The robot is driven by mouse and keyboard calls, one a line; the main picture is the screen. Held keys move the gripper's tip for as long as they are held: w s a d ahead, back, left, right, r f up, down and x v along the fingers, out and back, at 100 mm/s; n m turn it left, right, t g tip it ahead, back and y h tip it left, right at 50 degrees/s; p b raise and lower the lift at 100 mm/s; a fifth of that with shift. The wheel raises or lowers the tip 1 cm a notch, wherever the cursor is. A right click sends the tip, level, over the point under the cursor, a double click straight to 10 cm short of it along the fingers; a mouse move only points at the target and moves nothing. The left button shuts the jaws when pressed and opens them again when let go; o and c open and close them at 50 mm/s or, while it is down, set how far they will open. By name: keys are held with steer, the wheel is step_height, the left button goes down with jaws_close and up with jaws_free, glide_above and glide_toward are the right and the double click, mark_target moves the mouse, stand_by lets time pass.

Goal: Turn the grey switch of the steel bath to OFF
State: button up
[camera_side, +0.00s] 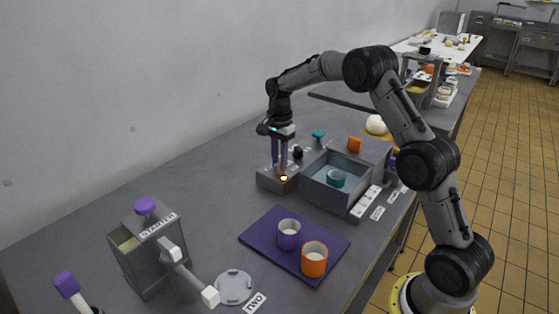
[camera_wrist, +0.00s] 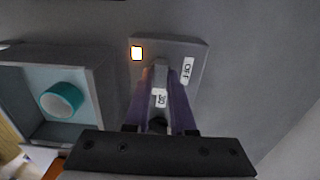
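The steel bath (camera_side: 318,196) is a grey open box with a teal cup (camera_side: 336,179) in it; in the wrist view the bath (camera_wrist: 98,88) is at the left. Its grey switch plate (camera_side: 268,178) stands beside it, and the plate (camera_wrist: 200,48) also shows in the wrist view. The plate carries a glowing lamp (camera_wrist: 137,53), an OFF label (camera_wrist: 187,70) at the right and another label (camera_wrist: 159,98). My gripper (camera_side: 280,167) points down over the plate. In the wrist view its purple fingers (camera_wrist: 160,80) stand either side of the grey switch (camera_wrist: 160,68); whether they press on it is unclear.
A grey STARTER box (camera_side: 150,262) with a purple knob is at the left. A teal knob (camera_side: 319,134) stands behind the bath.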

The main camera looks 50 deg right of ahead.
jaws_close()
steer(key=shift+n, duration=0.4)
steer(key=n, duration=0.2)
steer(key=shift+n, duration=0.4)
steer(key=n, duration=0.9)
steer(key=shift+n, duration=0.4)
steer(key=n, duration=0.4)
steer(key=shift+r, duration=0.1)
steer(key=shift+n, duration=0.4)
